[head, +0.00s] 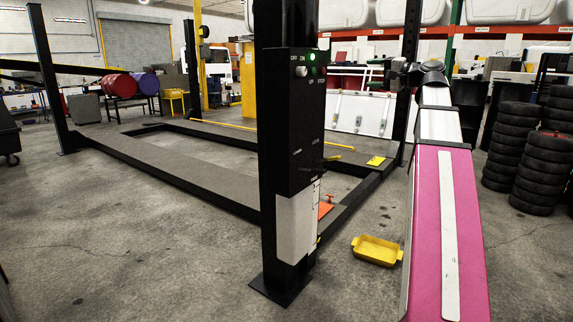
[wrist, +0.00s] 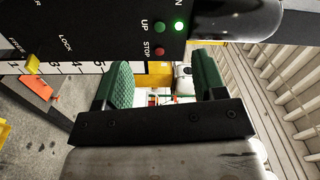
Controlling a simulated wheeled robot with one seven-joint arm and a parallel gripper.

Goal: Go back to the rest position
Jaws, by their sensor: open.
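My gripper (wrist: 163,80) shows in the wrist view with its two green padded fingers wide apart and nothing between them. In the head view my arm reaches away on the right, and its end is small beside the post, so the fingers are hard to make out there. The black control panel (head: 292,130) is on the near post, left of my arm. In the wrist view the panel (wrist: 95,30) fills the upper left, close to the fingers. It has a lit green lamp (wrist: 179,26), a green UP button (wrist: 158,29) and a red STOP button (wrist: 159,51).
A scale with a yellow marker (wrist: 33,64) runs along the panel. The car lift's runway (head: 185,178) lies behind the post. A yellow tray (head: 377,250) is on the floor left of my arm. Tyre stacks (head: 517,140) stand at right. Floor at left front is clear.

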